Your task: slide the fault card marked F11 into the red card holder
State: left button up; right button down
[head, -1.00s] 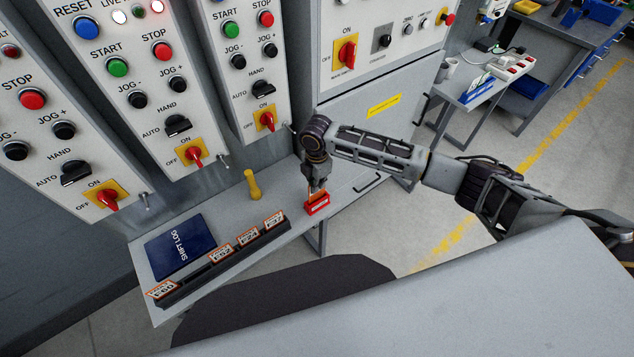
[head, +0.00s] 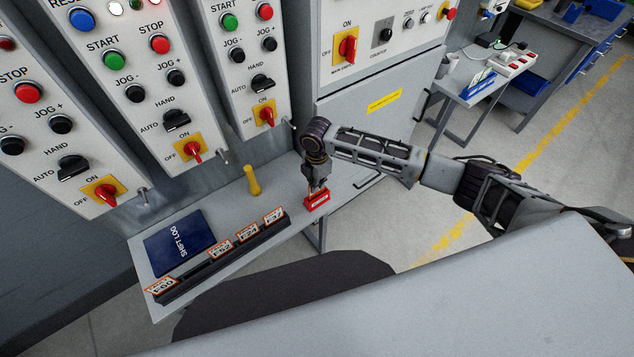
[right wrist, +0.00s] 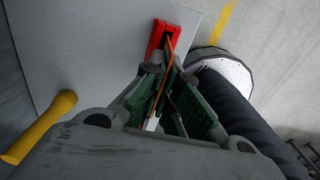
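The red card holder (head: 317,201) stands on the grey shelf below the control panels. My right gripper (head: 316,187) is directly above it, pointing down. In the right wrist view the holder (right wrist: 160,38) lies just beyond the fingertips (right wrist: 167,72). A thin orange-edged card (right wrist: 165,82) is seen edge-on between the green finger pads, which appear shut on it. Its far end reaches the holder's slot; how deep it sits is hidden. Its marking is not readable. My left gripper is not in view.
A black rack (head: 191,284) with several orange-edged cards lies along the shelf's front edge. Behind it are a blue shift log (head: 180,243) and a yellow peg-like object (head: 252,181), which also shows in the wrist view (right wrist: 38,128). Panels with knobs rise behind.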

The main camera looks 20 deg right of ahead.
jog(key=shift+f, duration=0.65)
jog(key=c, duration=1.6)
grip_release()
jog(key=shift+o, duration=0.4)
jog(key=o, duration=0.4)
jog(key=shift+c, duration=0.2)
jog(key=shift+r+p, duration=0.6)
jog(key=shift+r, duration=0.15)
jog(key=shift+r+p, duration=3.35)
jog(key=shift+p, duration=0.15)
jog(key=shift+f, duration=0.1)
